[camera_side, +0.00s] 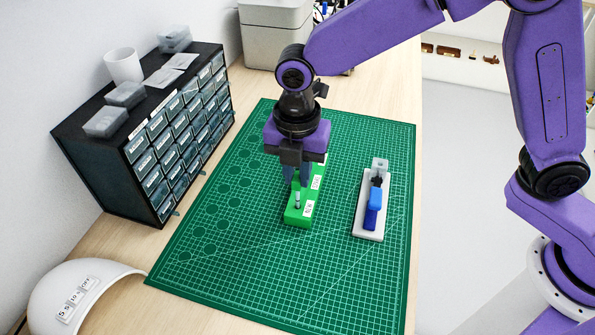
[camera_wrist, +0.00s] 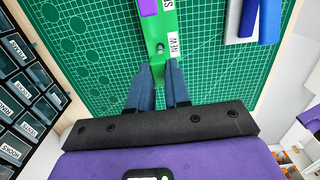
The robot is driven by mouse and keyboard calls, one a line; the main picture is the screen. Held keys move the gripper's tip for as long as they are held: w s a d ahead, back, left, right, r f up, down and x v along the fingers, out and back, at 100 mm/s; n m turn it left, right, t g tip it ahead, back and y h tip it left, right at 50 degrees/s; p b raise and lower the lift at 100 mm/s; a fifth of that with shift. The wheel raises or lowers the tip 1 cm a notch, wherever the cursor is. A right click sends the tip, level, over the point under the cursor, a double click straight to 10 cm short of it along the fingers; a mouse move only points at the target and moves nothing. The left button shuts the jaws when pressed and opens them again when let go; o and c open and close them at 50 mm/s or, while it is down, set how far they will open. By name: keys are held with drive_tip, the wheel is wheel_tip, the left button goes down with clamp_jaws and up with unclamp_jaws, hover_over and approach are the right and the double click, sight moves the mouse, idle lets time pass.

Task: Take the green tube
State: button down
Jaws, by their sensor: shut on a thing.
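A bright green block (camera_side: 299,217) with white labels lies on the cutting mat. It also shows in the wrist view (camera_wrist: 167,22), where one label reads NEW. A small grey pin (camera_side: 297,200) stands on its near part and also shows in the wrist view (camera_wrist: 160,47). My gripper (camera_side: 298,182) points down at the block, behind the pin. In the wrist view, bright green shows between my fingertips (camera_wrist: 159,66). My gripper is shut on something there. I cannot separate a green tube from the block; the held thing is mostly hidden by the fingers.
A grey slab (camera_side: 367,234) with a blue-handled tool (camera_side: 373,208) lies right of the block. A drawer cabinet (camera_side: 150,165) stands left, with a white cup (camera_side: 123,65) and small boxes on top. The green mat (camera_side: 265,285) is clear in front.

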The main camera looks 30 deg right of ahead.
drive_tip(key=shift+r, duration=0.6)
drive_tip(key=shift+r, duration=2.45)
